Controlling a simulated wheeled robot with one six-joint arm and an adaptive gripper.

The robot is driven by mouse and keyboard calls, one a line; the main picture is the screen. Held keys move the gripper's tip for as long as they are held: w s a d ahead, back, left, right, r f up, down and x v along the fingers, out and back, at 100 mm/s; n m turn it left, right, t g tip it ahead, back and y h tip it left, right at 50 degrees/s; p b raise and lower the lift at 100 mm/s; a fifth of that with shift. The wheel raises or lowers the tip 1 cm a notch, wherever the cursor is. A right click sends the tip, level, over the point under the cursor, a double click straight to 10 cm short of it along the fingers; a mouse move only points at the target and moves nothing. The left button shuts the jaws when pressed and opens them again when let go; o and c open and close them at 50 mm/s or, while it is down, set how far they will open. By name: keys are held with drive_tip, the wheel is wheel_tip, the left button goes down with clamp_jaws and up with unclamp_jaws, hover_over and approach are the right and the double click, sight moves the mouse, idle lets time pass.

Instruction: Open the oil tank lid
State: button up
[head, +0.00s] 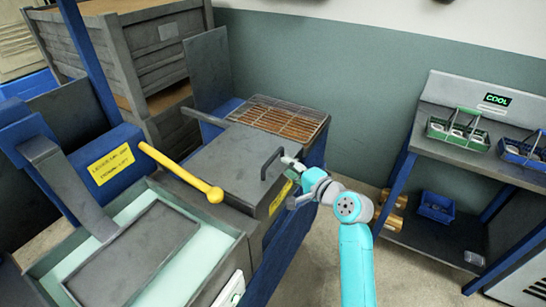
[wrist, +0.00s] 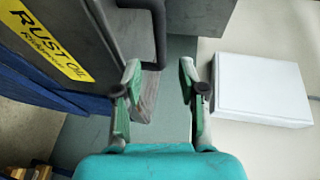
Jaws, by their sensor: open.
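The oil tank lid (head: 222,160) is a flat dark grey cover and looks shut. Its dark bar handle (head: 270,163) stands up near the lid's right edge. My gripper (head: 288,162) is just right of the handle in the head view, with its fingers partly hidden by my wrist. In the wrist view my gripper (wrist: 160,72) is open, its green-padded fingers apart. The handle (wrist: 160,30) shows beyond the fingertips, roughly between them; I see no contact. The yellow "RUST OIL" label (wrist: 46,38) is on the tank's side.
A yellow-knobbed lever (head: 185,175) lies left of the lid, beside an open tank of pale liquid (head: 190,262). A rusty grate (head: 277,120) is behind the lid. A shelf table (head: 480,158) with green and blue baskets stands right. A white box (wrist: 262,90) shows in the wrist view.

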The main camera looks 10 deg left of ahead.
sight(274, 156)
drive_tip(key=x, duration=0.8)
drive_tip(key=shift+w+a, duration=0.1)
clamp_jaws()
